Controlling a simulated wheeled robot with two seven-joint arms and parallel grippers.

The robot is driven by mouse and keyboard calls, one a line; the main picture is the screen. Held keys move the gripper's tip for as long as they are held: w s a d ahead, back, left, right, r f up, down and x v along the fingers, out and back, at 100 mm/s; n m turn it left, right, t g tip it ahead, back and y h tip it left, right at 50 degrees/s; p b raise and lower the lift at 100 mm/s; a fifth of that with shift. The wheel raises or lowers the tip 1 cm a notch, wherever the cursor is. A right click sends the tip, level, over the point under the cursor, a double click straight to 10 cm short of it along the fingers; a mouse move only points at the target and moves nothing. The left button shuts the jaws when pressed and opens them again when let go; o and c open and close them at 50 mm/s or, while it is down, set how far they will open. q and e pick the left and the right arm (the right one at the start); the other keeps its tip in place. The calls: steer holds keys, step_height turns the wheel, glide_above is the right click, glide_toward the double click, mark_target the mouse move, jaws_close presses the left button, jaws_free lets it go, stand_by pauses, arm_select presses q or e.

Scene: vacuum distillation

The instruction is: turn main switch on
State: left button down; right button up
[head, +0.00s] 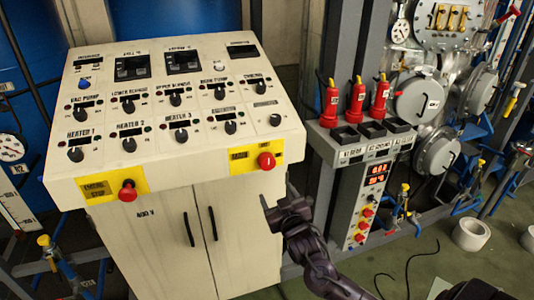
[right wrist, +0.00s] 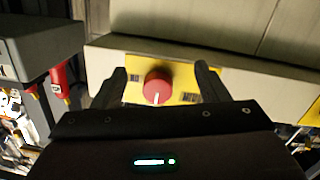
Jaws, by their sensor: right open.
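The main switch is a round red knob (head: 266,161) on a yellow plate (head: 243,161) at the right of the cream control cabinet's front edge. In the right wrist view the red knob (right wrist: 157,87) shows a white mark pointing down in the picture. My right gripper (head: 278,203) is in front of the cabinet, below and slightly right of the knob in the head view. Its two fingers (right wrist: 163,82) are open, one on each side of the knob in the picture, with gaps on both sides. I cannot tell its exact distance from the knob. My left gripper is not in view.
A red emergency stop button (head: 127,191) on a yellow plate is at the cabinet's left front. The sloped panel (head: 150,115) carries several black knobs. A grey post unit (head: 360,190) with red bottles (head: 356,100) stands close to the right.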

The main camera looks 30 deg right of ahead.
steer(key=t, duration=0.1)
glide_toward(268, 166)
steer(key=x, duration=0.3)
steer(key=p+x, duration=0.2)
steer(key=x, duration=0.4)
steer(key=shift+w+d+r, duration=0.15)
arm_select(q)
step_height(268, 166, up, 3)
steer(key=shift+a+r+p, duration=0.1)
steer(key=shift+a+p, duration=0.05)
steer(key=shift+p, duration=0.15)
arm_select(e)
steer(key=shift+w, duration=0.4)
steer(key=shift+d, duration=0.1)
steer(key=c, duration=1)
